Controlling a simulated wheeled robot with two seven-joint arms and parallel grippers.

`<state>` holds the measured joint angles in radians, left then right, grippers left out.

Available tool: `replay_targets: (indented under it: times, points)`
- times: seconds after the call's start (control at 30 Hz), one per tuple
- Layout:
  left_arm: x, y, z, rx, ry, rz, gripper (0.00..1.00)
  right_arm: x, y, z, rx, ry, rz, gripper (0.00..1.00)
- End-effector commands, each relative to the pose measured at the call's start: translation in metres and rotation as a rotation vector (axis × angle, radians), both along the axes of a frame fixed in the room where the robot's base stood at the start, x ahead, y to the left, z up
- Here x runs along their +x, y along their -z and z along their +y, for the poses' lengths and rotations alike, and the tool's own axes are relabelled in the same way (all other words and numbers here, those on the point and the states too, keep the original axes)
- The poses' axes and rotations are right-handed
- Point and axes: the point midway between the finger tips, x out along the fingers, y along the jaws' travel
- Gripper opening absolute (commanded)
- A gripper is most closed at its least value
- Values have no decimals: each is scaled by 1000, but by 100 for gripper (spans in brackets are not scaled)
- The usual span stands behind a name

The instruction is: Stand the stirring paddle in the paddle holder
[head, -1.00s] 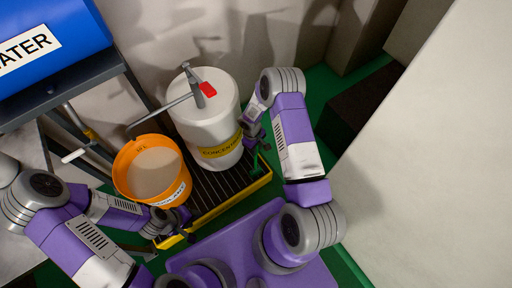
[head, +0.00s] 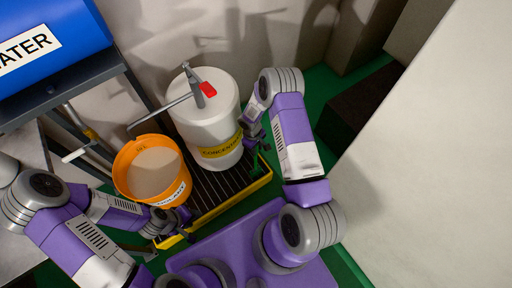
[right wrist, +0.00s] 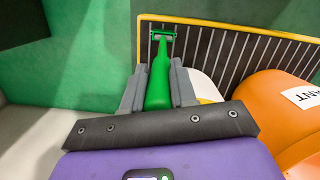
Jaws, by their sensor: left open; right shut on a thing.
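My right gripper (head: 254,143) is shut on a green handled tool that looks like the stirring paddle (right wrist: 160,82). In the right wrist view the paddle's thick green handle runs between the two grey fingers (right wrist: 158,90) and narrows away from me. A small T-shaped green piece (right wrist: 162,35) shows at its far end, over the edge of the grate; I cannot tell whether it belongs to the paddle or to a holder. No separate paddle holder can be made out. My left gripper (head: 174,226) is open and empty beside the orange bucket, near the tray's front edge.
A yellow-rimmed drip tray (head: 232,200) with a dark grate carries an orange bucket (head: 128,181) and a white concentrate drum (head: 205,120) with a pump. A blue water tank (head: 75,55) sits on a rack at the left.

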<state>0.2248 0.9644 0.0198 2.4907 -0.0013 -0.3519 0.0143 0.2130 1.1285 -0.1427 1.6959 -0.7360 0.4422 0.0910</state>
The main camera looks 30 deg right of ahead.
Motion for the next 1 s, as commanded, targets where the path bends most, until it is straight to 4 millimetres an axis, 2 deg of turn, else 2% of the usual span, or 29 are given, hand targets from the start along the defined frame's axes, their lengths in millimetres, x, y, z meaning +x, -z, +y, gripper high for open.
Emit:
replay_targets:
  times: [0.17,0.2,0.37,0.4,0.7,0.77,1.0]
  points:
    - [0,0,0,0,0,0,43,0,0,0,0,0,0,0]
    - [0,0,0,0,0,0,43,0,0,0,0,0,0,30]
    - [0,0,0,0,0,0,43,0,0,0,0,0,0,54]
    - [0,0,0,0,0,0,43,0,0,0,0,0,0,56]
    - [0,-2,0,0,0,0,43,1,-4,0,0,0,-1,56]
    - [0,-4,0,0,0,0,43,2,-10,0,0,0,-2,56]
    - [0,-21,0,0,0,0,43,7,-51,2,0,0,-2,56]
